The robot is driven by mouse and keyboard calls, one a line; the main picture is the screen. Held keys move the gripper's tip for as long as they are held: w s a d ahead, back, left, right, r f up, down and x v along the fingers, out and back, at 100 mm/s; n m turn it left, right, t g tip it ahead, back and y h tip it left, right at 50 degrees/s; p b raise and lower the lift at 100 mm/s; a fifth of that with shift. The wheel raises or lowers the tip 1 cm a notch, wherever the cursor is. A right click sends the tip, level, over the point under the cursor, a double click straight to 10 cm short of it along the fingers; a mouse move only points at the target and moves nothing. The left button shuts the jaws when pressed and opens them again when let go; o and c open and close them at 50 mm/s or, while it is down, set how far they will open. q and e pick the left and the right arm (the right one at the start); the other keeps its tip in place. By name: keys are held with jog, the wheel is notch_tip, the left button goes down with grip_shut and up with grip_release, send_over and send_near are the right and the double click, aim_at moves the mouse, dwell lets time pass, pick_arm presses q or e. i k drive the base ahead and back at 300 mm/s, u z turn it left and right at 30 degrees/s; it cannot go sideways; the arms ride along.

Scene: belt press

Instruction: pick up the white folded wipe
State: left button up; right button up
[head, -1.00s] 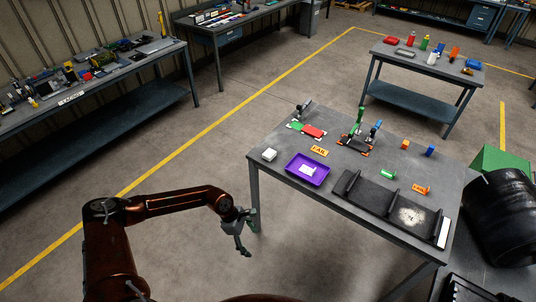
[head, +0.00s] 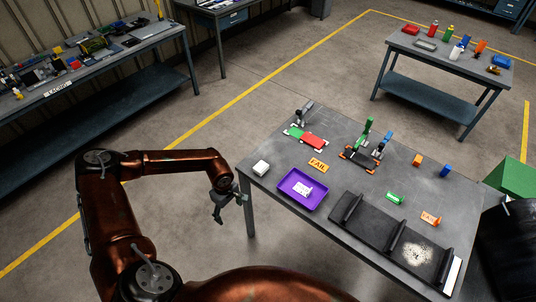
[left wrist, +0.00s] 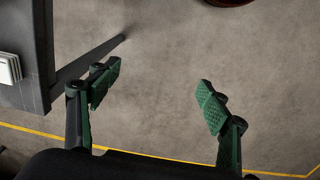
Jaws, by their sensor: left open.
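The white folded wipe (head: 261,168) lies on the near left corner of the grey work table (head: 400,165). In the left wrist view the wipe (left wrist: 9,68) shows at the left edge as a small layered stack, partly cut off by the frame. My left gripper (head: 229,207) is off the table's left side, apart from the wipe, over the floor. Its two green-padded fingers are spread wide with nothing between them in the left wrist view (left wrist: 158,95). My right gripper is in neither view.
A purple tray (head: 285,194) with a white item sits right of the wipe.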

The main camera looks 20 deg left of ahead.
aim_at(261, 166)
jog(key=i, duration=1.05)
